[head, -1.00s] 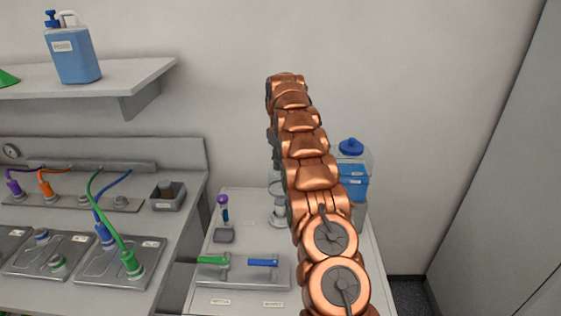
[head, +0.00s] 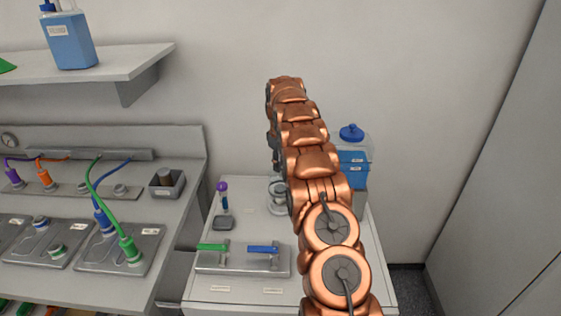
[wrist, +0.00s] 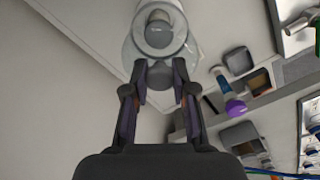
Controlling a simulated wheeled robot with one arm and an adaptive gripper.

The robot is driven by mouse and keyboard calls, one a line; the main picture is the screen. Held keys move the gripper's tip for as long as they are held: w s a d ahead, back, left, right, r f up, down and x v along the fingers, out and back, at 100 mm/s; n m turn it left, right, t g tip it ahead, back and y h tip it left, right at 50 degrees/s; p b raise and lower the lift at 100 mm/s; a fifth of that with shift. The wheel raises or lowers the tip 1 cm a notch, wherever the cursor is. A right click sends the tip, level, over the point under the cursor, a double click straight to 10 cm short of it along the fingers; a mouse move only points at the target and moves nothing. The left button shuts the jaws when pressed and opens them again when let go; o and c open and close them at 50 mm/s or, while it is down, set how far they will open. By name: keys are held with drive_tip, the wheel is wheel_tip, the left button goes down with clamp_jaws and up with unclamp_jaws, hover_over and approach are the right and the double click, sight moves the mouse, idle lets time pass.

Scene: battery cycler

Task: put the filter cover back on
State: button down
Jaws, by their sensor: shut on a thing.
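My gripper (wrist: 161,75) shows in the wrist view with its two dark fingers closed on the near edge of a clear, cup-like piece, which looks like the filter cover (wrist: 133,50). My gripper is hidden behind my arm there.
A purple-topped tool (head: 223,197) stands left of the fitting. A plate with green and blue handles (head: 240,262) lies in front. A workbench with cables (head: 130,250) is at left.

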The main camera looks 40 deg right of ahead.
drive_tip(key=shift+f+b, duration=1.7)
drive_tip(key=shift+f, duration=1.85)
drive_tip(key=shift+f+b, duration=0.3)
drive_tip(key=shift+b, duration=0.45)
drive_tip(key=shift+c, duration=1.9)
unclamp_jaws()
drive_tip(key=shift+r, duration=0.1)
drive_tip(key=shift+r+p, duration=0.8)
drive_tip(key=shift+r, duration=2.6)
drive_tip(key=shift+c, duration=0.3)
